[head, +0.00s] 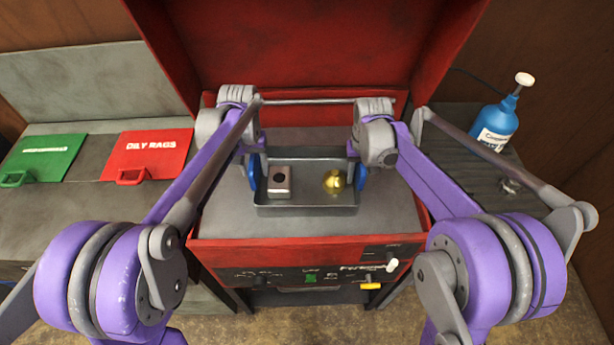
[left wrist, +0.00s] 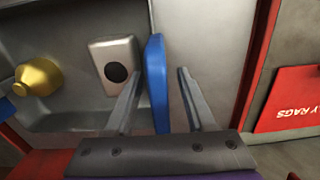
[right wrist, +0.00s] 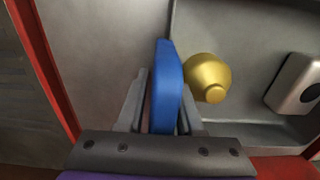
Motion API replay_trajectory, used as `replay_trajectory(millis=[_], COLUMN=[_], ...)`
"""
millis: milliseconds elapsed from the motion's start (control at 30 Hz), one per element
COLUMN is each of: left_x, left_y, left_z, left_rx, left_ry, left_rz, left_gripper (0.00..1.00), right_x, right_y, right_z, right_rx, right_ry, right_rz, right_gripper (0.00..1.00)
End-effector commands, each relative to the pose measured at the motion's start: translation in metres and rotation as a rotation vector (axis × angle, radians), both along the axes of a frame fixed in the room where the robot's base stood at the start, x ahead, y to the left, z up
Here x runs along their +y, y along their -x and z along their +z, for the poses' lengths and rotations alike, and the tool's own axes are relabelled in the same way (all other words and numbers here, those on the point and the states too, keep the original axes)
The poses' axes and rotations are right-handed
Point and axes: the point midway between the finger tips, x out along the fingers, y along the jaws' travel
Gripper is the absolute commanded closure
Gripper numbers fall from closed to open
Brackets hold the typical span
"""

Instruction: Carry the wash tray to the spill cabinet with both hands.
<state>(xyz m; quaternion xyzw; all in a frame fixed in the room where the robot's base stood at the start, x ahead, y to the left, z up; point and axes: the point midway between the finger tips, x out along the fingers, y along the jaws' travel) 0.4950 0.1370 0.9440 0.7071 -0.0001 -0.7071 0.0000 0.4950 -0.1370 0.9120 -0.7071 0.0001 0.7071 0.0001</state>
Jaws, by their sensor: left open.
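A grey metal wash tray (head: 300,210) with two blue handles sits in the red parts washer. My left gripper (head: 252,165) is at the tray's left handle (head: 253,170). In the left wrist view, its open fingers (left wrist: 158,98) stand apart on either side of the blue handle (left wrist: 156,80), with clear space on one side. My right gripper (head: 358,165) is at the right handle (head: 362,178). In the right wrist view, its fingers (right wrist: 163,100) flank the blue handle (right wrist: 166,85) closely; contact on both sides is unclear. The spill cabinet is not identifiable.
A metal block with a hole (head: 279,181) and a brass piece (head: 334,181) lie in the tray. The washer's red lid (head: 300,50) stands open behind. Green (head: 45,155) and red "OILY RAGS" (head: 147,150) lids lie left. A blue bottle (head: 496,122) stands right.

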Motion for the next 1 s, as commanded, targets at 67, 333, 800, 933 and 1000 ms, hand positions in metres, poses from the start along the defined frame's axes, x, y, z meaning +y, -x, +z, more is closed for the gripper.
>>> replay_trajectory(millis=[67,333,800,933,1000], left_x=[0.0,0.0,0.0,0.0,0.0], left_y=[-0.0001,-0.0001,-0.0001,-0.0001,-0.0001], left_z=[0.0,0.0003,0.0004,0.0005,0.0005], left_rx=[0.0,0.0,0.0,0.0,0.0], left_ry=[0.0,0.0,0.0,0.0,0.0], left_rz=[0.0,0.0,0.0,0.0,0.0], left_gripper=[0.45,0.76,1.0,1.0,1.0], right_x=[0.0,0.0,0.0,0.0001,0.0001], right_y=[0.0,0.0,0.0001,0.0001,0.0], right_z=[0.0001,0.0003,0.0005,0.0006,0.0006], right_rx=[0.0,0.0,0.0,0.0,0.0], right_ry=[0.0,0.0,0.0,0.0,0.0], right_rz=[0.0,0.0,0.0,0.0,0.0], right_gripper=[0.65,0.96,1.0,1.0,1.0])
